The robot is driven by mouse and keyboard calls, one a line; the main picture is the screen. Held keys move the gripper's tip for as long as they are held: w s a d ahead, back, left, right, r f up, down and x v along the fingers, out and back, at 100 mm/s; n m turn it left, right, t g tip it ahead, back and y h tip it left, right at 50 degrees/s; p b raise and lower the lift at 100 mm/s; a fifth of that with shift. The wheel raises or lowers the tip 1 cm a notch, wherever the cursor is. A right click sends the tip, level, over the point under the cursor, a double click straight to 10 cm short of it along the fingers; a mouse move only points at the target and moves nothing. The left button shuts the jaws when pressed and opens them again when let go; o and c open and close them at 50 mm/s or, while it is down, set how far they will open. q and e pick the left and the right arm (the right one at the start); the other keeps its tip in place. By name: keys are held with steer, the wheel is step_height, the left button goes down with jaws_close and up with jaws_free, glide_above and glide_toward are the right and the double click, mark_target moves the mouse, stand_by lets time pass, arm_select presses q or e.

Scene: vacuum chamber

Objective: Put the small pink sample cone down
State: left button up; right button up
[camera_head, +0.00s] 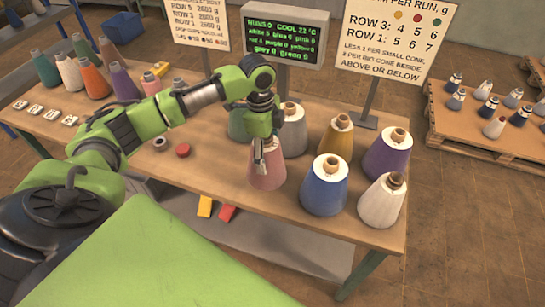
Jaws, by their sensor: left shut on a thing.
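My left gripper (265,155) comes down from above, with its fingers at the top of a pink cone (267,174). It is shut on this cone, which is upright. The cone is near the front edge of the wooden table (222,172), left of a blue cone (324,192). I cannot tell whether its base touches the table. The gripper hides the cone's tip. My right gripper is not in view.
White (381,207), purple (387,157), gold (336,142) and grey-white (292,137) cones crowd the table's right end. A red disc (183,151) lies to the left. Sign posts and a screen (286,37) stand behind. A pallet (470,135) with small cones is at right.

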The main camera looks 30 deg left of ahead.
arm_select(q)
steer(key=shift+w+d+f, duration=0.25)
steer(key=shift+w+f, duration=0.6)
step_height(320, 180, down, 3)
steer(key=shift+f+p, duration=0.15)
steer(key=shift+p, duration=0.75)
steer(key=o, duration=1.2)
steer(key=shift+s, duration=0.15)
steer(key=shift+c, duration=0.2)
steer(key=o, duration=0.4)
steer(key=shift+f, duration=0.1)
steer(key=r+b, duration=0.1)
steer(key=r, duration=0.2)
steer(key=r+b, duration=0.1)
steer(key=r, duration=0.3)
steer(key=a+r+b, duration=0.1)
steer(key=r, duration=0.3)
steer(key=shift+r, duration=0.55)
